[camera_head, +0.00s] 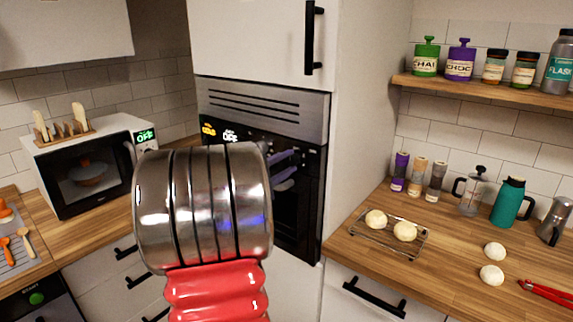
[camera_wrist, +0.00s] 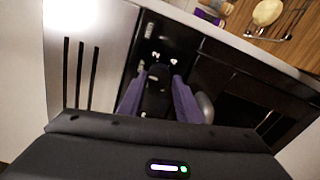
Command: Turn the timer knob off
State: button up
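The oven's black control panel (camera_head: 235,128) stands in the tall cabinet, with a yellow display that seems to read COLD and a white one that reads OFF. My gripper (camera_head: 286,172) is in front of the panel's right part, its purple fingers partly hidden by my arm. In the wrist view, my gripper (camera_wrist: 158,78) has its two fingers apart, one on each side of a dark knob (camera_wrist: 158,72). I cannot tell whether this is the timer knob, or which way it points. A small gap seems to show between fingers and knob.
A rounded grey piece, perhaps the oven handle (camera_wrist: 206,106), lies close beside the right finger in the wrist view. A wooden counter (camera_head: 455,262) with a rack of dough balls is at right. A microwave (camera_head: 90,170) stands at left.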

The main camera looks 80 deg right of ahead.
jog(key=o, duration=0.4)
jog(key=shift+s+r, duration=0.1)
jog(key=shift+c, duration=0.2)
jog(key=shift+a, duration=0.1)
jog(key=v, duration=1.3)
jog(key=shift+w+a, duration=0.2)
jog(key=shift+a, duration=0.1)
